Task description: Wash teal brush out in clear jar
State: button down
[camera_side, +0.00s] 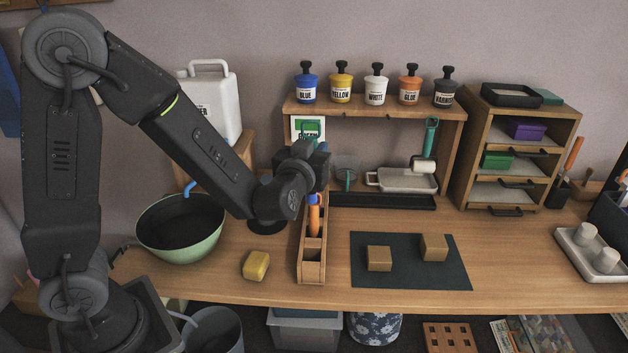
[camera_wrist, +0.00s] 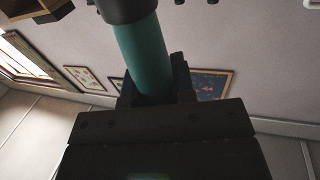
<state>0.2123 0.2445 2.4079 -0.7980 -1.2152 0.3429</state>
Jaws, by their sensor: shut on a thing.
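My gripper (camera_side: 318,160) is above the wooden rack, near the left end of the shelf unit. In the wrist view it is shut on a teal handle (camera_wrist: 142,55), the teal brush, which has a black part at its far end. The brush's bristles cannot be made out in either view. A small see-through jar (camera_side: 338,174) stands just right of my gripper under the shelf. A teal streak shows at the jar; I cannot tell whether it is inside or behind it.
A wooden rack (camera_side: 312,272) holding an orange-handled tool stands below my gripper. A green bowl (camera_side: 205,250) and a yellow sponge (camera_side: 256,265) are to the left. A roller tray (camera_side: 405,180) is to the right. A dark mat (camera_side: 410,280) bears two tan blocks.

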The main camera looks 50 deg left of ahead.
notch_tip(320, 180, up, 4)
jog(key=w+a, duration=0.3)
jog(key=a, duration=2.1)
notch_tip(320, 180, down, 25)
jog(key=shift+d+r, duration=0.1)
dwell(0.4)
jog(key=shift+w+d, duration=0.15)
jog(key=shift+d, duration=0.35)
jog(key=shift+a, duration=0.15)
